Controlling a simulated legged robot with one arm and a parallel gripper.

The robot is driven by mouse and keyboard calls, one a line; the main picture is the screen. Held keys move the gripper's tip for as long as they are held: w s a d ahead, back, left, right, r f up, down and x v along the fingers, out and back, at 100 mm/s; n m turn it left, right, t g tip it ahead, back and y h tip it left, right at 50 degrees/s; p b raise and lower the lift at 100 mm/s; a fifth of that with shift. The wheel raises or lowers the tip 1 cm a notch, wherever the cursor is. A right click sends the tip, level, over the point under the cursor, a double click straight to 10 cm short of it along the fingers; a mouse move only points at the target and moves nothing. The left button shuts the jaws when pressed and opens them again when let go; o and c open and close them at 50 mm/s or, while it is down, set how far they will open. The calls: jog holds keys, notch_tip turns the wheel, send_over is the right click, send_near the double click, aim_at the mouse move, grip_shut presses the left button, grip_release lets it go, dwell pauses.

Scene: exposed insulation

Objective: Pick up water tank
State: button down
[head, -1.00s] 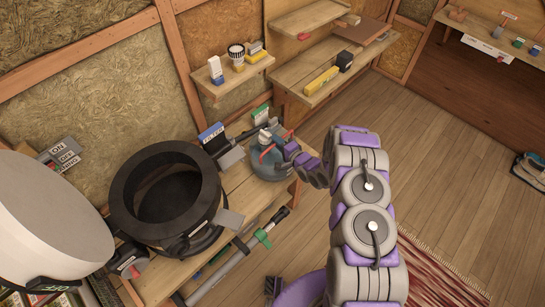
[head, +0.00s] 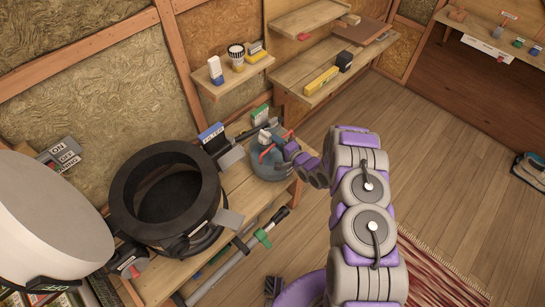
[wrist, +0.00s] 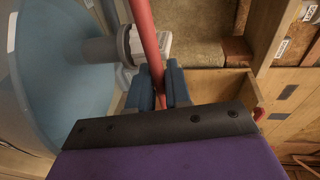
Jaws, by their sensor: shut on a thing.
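The water tank (head: 268,165) is a blue-grey, translucent rounded vessel with a red handle. It is at the right end of the wooden bench in the head view. In the wrist view its blue body (wrist: 65,70) fills the left side, with a grey spout beside the red handle (wrist: 147,45). My gripper (wrist: 160,95) has its two blue-grey fingers on either side of the red handle, shut on it. In the head view my gripper (head: 283,143) is at the top of the tank, and the arm partly hides it. I cannot tell whether the tank touches the bench.
A large black round container (head: 165,195) stands on the bench (head: 245,195) left of the tank. A box marked FILTER (head: 212,138) is behind. A small shelf (head: 235,75) holds several items. A pipe with a green clamp (head: 262,238) runs along the bench front.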

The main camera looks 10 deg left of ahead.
jog(key=shift+s+a+f, duration=0.1)
jog(key=shift+s, duration=0.05)
jog(key=shift+a+r, duration=0.1)
jog(key=shift+r, duration=0.4)
jog(key=r+p, duration=0.1)
jog(key=r, duration=0.5)
jog(key=r+p, duration=0.1)
jog(key=r, duration=0.2)
jog(key=shift+w+r+p, duration=0.15)
jog(key=shift+w+p, duration=0.1)
jog(key=shift+p, duration=0.05)
jog(key=shift+r, duration=0.15)
jog(key=w+d+r+m+t+h, duration=0.3)
jog(key=d+r+m+h, duration=0.25)
jog(key=d+r, duration=0.65)
jog(key=s+d+r+m+t+h, duration=0.1)
jog(key=s+d+r+m+h, duration=0.2)
jog(key=s+d+r+h, duration=0.2)
jog(key=shift+s+d+r, duration=0.55)
jog(key=shift+d+r, duration=1.1)
jog(key=shift+r, duration=0.8)
jog(key=shift+r+h, duration=0.1)
jog(key=shift+h, duration=0.15)
